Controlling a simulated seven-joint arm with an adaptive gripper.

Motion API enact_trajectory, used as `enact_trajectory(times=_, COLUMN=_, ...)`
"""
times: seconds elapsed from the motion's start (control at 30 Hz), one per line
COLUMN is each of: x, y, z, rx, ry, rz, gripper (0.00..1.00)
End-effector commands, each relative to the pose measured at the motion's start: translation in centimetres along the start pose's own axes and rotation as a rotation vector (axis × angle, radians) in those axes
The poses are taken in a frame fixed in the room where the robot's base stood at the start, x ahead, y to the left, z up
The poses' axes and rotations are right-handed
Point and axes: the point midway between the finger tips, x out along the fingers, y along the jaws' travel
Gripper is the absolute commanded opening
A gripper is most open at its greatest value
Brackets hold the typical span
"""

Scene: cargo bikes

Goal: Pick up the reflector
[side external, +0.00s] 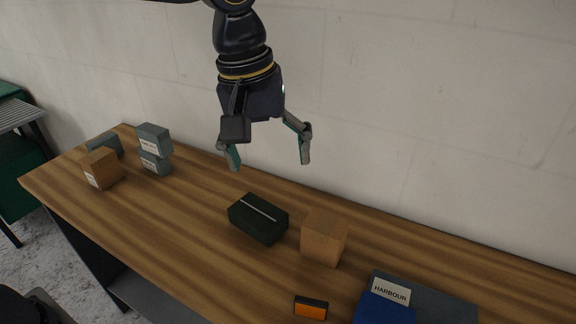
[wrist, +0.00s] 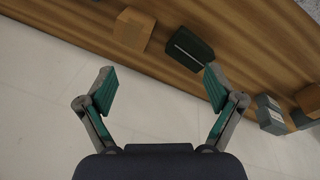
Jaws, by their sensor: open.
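The reflector (side external: 311,307) looks like a small orange block with a dark edge. It lies on the wooden table near the bottom of the side external view, in front of a cardboard box. I do not see it in the wrist view. My gripper (side external: 267,163) is open and empty, above the back of the table near the wall. It is well above the tabletop and apart from the reflector, up and to the left of it. In the wrist view the two fingers of my gripper (wrist: 160,88) are spread wide with nothing between them.
A dark green box (side external: 258,218) and a cardboard box (side external: 324,237) stand mid-table. A blue box (side external: 384,308) and a grey box marked HARBOUR (side external: 440,300) are right of the reflector. Grey boxes (side external: 154,140) and another cardboard box (side external: 103,168) stand at left. The wooden table (side external: 185,225) is clear at front left.

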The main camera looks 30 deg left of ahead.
Motion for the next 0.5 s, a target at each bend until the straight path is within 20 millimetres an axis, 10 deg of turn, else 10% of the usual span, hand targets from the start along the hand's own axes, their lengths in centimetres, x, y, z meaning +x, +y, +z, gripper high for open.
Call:
enact_trajectory(times=0.17, x=6.5, y=5.4, z=6.0, rx=0.160, ry=-0.077, rz=-0.089, gripper=0.92)
enact_trajectory(times=0.5, x=12.2, y=5.3, z=9.7, rx=0.233, ry=-0.108, rz=-0.141, gripper=0.92)
